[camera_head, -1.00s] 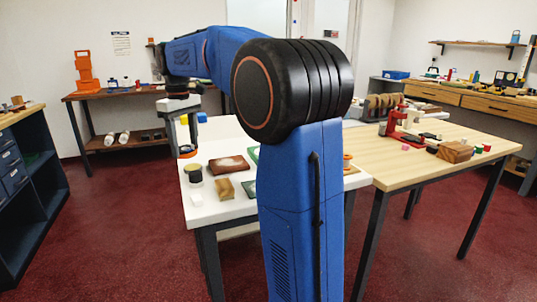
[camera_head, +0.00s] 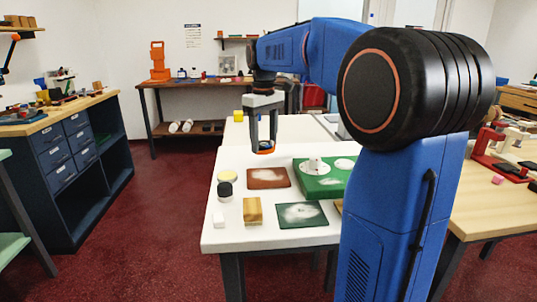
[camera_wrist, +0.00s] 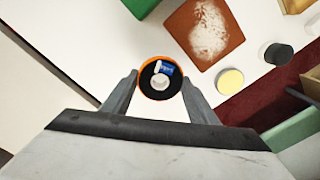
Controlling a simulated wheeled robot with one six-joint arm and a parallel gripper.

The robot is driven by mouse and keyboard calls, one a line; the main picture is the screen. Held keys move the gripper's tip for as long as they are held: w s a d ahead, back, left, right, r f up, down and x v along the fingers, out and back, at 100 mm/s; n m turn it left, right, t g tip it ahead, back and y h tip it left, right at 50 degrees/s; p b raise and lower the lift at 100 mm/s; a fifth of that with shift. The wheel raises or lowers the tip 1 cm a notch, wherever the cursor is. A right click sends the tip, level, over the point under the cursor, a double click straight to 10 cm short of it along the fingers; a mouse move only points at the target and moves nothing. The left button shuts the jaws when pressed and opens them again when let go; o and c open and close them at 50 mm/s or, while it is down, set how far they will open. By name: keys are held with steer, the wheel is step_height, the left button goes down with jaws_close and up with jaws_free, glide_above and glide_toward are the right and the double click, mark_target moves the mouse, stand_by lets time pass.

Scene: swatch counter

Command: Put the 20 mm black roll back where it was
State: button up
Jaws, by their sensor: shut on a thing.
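My gripper (camera_head: 264,146) points down and is shut on a small roll (camera_head: 265,149), held above the white table. In the head view the roll shows orange with some black. In the wrist view the roll (camera_wrist: 160,79) has an orange rim, a black ring, a pale centre and a small blue-and-white mark. My fingers (camera_wrist: 160,82) are on either side of it. I cannot read its size. In the head view it appears just beyond the brown patch (camera_head: 267,184) with a whitish smear.
On the white table (camera_head: 235,240) stand a black cylinder (camera_head: 224,189), a yellow-topped one (camera_head: 227,176), a wooden block (camera_head: 252,212) and a white block (camera_head: 218,219). A green slab (camera_head: 318,190) and a dark green patch (camera_head: 303,218) lie to the right. My arm hides part of the right.

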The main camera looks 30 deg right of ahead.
mark_target(264, 144)
steer(key=shift+f, duration=2.2)
steer(key=o, duration=1)
steer(key=shift+f, duration=0.1)
steer(key=shift+o, duration=0.2)
